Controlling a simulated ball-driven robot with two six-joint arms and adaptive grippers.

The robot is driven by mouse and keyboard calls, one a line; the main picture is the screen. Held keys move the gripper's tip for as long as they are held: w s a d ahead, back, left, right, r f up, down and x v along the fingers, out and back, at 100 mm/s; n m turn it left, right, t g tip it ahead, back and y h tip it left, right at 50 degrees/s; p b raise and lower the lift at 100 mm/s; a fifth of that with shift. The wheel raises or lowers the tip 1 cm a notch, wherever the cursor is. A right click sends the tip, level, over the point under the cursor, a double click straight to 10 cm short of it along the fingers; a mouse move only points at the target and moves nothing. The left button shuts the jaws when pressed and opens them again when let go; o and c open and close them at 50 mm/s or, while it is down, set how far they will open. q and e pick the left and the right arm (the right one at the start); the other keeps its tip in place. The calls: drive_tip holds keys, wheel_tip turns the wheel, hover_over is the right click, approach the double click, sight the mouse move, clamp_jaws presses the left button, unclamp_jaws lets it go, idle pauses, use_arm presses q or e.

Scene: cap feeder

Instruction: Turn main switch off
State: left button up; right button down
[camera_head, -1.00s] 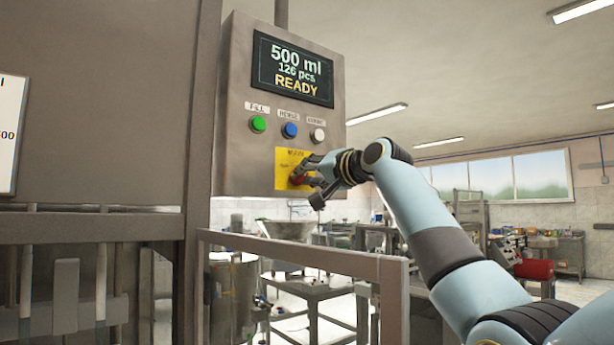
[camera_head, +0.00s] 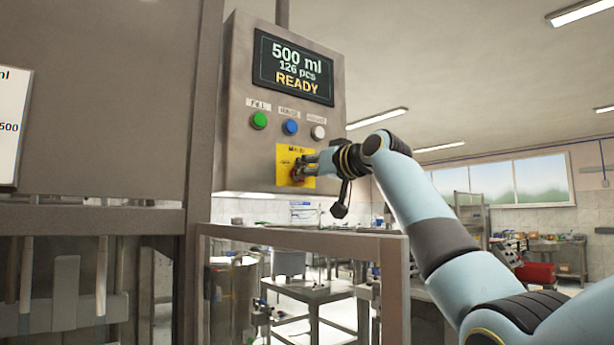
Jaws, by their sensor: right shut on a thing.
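The control panel (camera_head: 240,165) is a grey box with a screen (camera_head: 293,68) reading "500 ml, 126 pcs, READY". The main switch (camera_head: 296,175) is a small red knob on a yellow plate (camera_head: 284,158) at the panel's lower part. My right gripper (camera_head: 301,169) reaches in from the right and is shut on the switch knob. Its fingers hide most of the knob, so I cannot tell the knob's exact angle. My left gripper is not in view.
Green (camera_head: 259,120), blue (camera_head: 291,127) and white (camera_head: 318,132) buttons sit just above the yellow plate. A metal rail (camera_head: 300,240) runs below the panel. A large grey machine body (camera_head: 100,110) stands on the left.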

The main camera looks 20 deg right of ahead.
drive_tip(key=shift+s+a+f+n+b, duration=0.1)
drive_tip(key=shift+n+b, duration=0.7)
drive_tip(key=shift+n, duration=1.7)
drive_tip(key=shift+a+n+b, duration=0.1)
drive_tip(key=shift+n+b, duration=0.65)
drive_tip(key=shift+n, duration=1.75)
drive_tip(key=c, duration=1.3)
unclamp_jaws()
drive_tip(key=shift+c, duration=0.2)
drive_tip(key=v, duration=1.2)
